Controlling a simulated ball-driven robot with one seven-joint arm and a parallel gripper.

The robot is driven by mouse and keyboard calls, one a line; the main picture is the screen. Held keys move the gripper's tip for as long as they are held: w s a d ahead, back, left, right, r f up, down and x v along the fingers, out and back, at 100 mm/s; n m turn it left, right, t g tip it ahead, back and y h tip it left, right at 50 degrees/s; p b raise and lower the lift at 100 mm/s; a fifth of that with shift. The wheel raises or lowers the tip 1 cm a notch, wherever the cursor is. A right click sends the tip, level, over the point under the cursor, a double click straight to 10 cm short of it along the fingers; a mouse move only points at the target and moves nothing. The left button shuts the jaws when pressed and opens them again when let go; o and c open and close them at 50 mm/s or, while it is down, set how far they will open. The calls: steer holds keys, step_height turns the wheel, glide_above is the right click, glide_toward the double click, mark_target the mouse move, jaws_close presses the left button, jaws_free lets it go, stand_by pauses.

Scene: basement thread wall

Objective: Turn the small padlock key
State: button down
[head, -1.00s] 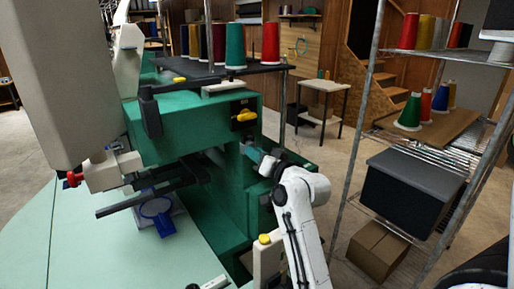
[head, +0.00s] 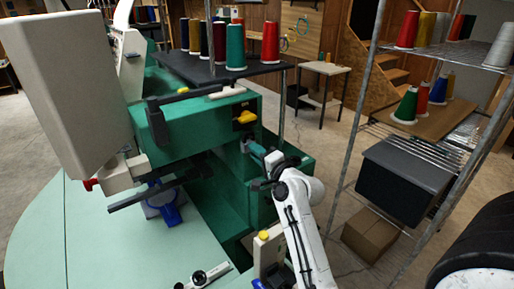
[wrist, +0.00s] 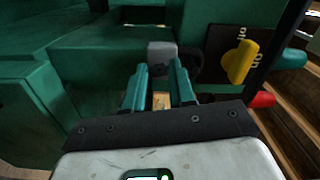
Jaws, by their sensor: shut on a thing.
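My gripper (head: 256,151) is at the green machine's side, below the yellow switch. In the wrist view its two teal fingers (wrist: 160,72) point at a small grey block (wrist: 162,52) with a dark curved part to its right, which looks like the padlock. A small brass-coloured piece (wrist: 161,100) shows between the fingers; it may be part of the key. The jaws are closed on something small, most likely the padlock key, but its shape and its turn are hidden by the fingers.
The yellow rotary switch (wrist: 240,61) on its black plate sits close to the right of the fingers. The green machine body (head: 205,130) surrounds the gripper's left side. A wire shelf (head: 440,130) with cones and a dark bin stands at the right. Floor is clear between.

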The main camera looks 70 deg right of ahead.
steer(key=shift+m+p, duration=0.35)
steer(key=shift+m, duration=0.25)
steer(key=c, duration=0.9)
jaws_free()
steer(key=b+v, duration=0.2)
steer(key=v, duration=0.9)
steer(key=shift+d, duration=0.1)
